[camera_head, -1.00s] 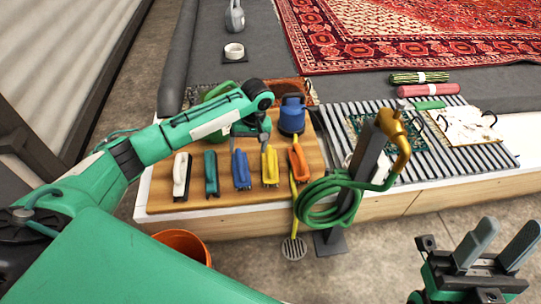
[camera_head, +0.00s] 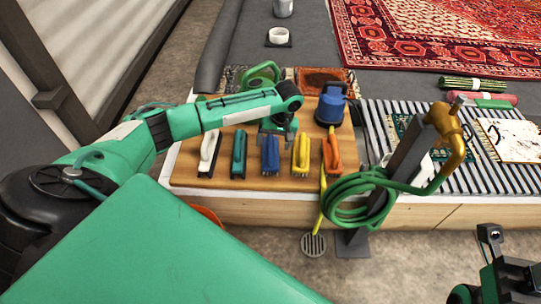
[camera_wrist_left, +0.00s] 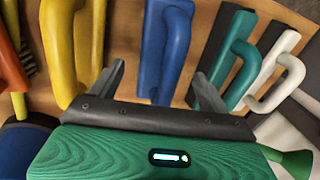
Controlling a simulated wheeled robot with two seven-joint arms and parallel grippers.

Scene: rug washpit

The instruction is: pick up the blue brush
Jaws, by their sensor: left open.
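The blue brush (camera_head: 270,157) lies on the wooden board (camera_head: 222,183), in the middle of a row of brushes. My left gripper (camera_head: 279,137) is just above the blue brush's far end and partly hides it in the head view. In the left wrist view the blue brush (camera_wrist_left: 165,40) lies in line with the gap between the two fingers of my open left gripper (camera_wrist_left: 157,74). The fingers do not hold it. My right gripper (camera_head: 492,270) shows only in part at the lower right corner.
A white brush (camera_head: 209,153) and a teal brush (camera_head: 239,154) lie left of the blue one. A yellow brush (camera_head: 301,155) and an orange brush (camera_head: 332,153) lie right. A hose stand (camera_head: 400,165) with a coiled green hose is at the right.

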